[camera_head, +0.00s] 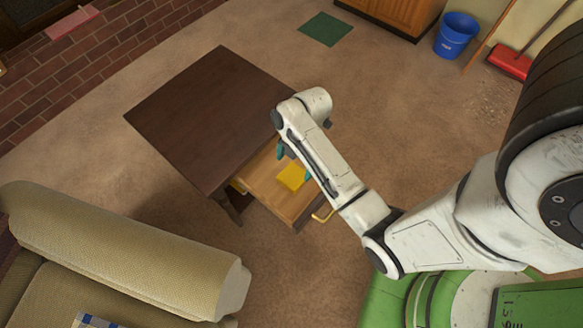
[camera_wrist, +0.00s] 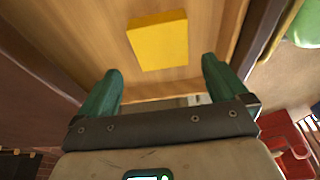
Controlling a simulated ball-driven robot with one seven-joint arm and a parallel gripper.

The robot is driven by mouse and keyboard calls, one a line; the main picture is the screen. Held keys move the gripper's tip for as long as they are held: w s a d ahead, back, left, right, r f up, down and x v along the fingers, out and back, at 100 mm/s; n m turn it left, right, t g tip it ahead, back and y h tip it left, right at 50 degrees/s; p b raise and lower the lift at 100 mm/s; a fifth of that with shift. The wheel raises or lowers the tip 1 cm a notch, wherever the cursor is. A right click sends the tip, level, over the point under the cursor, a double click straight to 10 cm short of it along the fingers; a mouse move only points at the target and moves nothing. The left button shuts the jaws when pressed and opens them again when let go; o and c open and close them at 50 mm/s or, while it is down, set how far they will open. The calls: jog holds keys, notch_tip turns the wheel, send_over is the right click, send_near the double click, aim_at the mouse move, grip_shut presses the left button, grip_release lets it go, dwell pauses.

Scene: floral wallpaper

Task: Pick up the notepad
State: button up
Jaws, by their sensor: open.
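The notepad (camera_head: 291,177) is a yellow block lying flat in the open wooden drawer (camera_head: 262,186) of a dark table (camera_head: 205,112). In the wrist view the notepad (camera_wrist: 158,41) lies on the drawer's bare floor (camera_wrist: 100,45), ahead of and between the fingertips. My gripper (camera_wrist: 161,78) has green fingers spread apart with nothing between them. In the head view my gripper (camera_head: 294,150) is over the drawer, close to the notepad and partly hidden by my arm. I cannot tell its exact height above the notepad.
The drawer has a gold handle (camera_head: 324,214) at its front. A beige sofa (camera_head: 120,250) stands at the lower left. A blue bucket (camera_head: 456,36), a red dustpan or broom (camera_head: 511,62) and a green mat (camera_head: 326,29) are farther back. Open carpet lies right of the table.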

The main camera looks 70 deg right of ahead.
aim_at(293, 176)
jog(key=x, duration=0.2)
jog(key=b+x, duration=0.1)
jog(key=x, duration=0.2)
jog(key=shift+s+d+f+b, duration=0.15)
jog(key=shift+d+f+b, duration=0.05)
jog(key=shift+f+b, duration=0.2)
jog(key=c, duration=1)
jog(key=shift+r, duration=0.1)
